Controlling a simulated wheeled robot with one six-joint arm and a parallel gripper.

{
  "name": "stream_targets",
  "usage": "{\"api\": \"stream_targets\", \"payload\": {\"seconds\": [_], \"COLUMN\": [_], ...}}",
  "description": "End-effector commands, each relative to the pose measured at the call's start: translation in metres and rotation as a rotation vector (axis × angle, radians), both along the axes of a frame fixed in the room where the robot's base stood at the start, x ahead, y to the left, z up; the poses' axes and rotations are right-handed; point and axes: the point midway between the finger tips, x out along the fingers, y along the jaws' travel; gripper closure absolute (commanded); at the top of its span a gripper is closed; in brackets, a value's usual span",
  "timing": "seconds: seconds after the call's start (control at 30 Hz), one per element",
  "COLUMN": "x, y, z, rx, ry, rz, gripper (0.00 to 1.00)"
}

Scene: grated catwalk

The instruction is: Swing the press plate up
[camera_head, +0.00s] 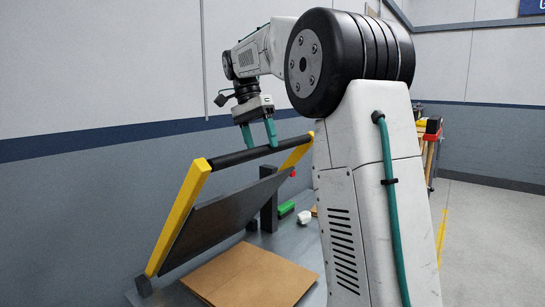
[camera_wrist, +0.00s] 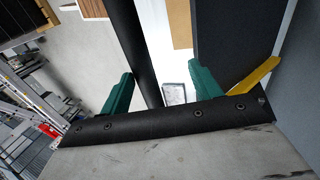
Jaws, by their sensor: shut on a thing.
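The press plate (camera_head: 222,218) is a dark flat panel, tilted up at a slant above the bench. Its frame has yellow side arms (camera_head: 180,217) joined at the top by a black bar (camera_head: 229,159). My gripper (camera_head: 260,146) comes down from above with its teal fingers at the middle of that bar. In the wrist view the bar (camera_wrist: 133,35) runs between the fingers (camera_wrist: 160,80), and my gripper is shut on it. The dark plate (camera_wrist: 228,38) also shows to the right there, beside a yellow arm (camera_wrist: 257,75). The far hinge area is partly hidden by my arm.
A brown board (camera_head: 250,275) lies on the grey bench top (camera_head: 285,240) under the plate. A dark post (camera_head: 268,200), a green item (camera_head: 286,209) and a white item (camera_head: 304,217) stand behind it. A grey wall (camera_head: 80,190) is close on the left.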

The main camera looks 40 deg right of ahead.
Motion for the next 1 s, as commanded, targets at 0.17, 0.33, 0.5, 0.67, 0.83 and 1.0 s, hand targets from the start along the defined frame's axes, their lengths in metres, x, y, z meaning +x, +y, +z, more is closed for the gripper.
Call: {"api": "stream_targets", "payload": {"seconds": [0.17, 0.33, 0.5, 0.67, 0.83, 1.0], "x": [0.0113, 0.0121, 0.0117, 0.0115, 0.0113, 0.0113], "y": [0.003, 0.0016, 0.0006, 0.0002, 0.0, 0.0001], "z": [0.0005, 0.0016, 0.0013, 0.0013, 0.0016, 0.002], "rx": [0.011, 0.012, 0.012, 0.012, 0.012, 0.012], "ry": [0.002, 0.005, 0.005, 0.006, 0.005, 0.005], "rz": [0.0, -0.003, -0.005, -0.005, -0.005, -0.005], "gripper": [0.57, 0.56, 0.56, 0.45, 0.48, 0.49]}}
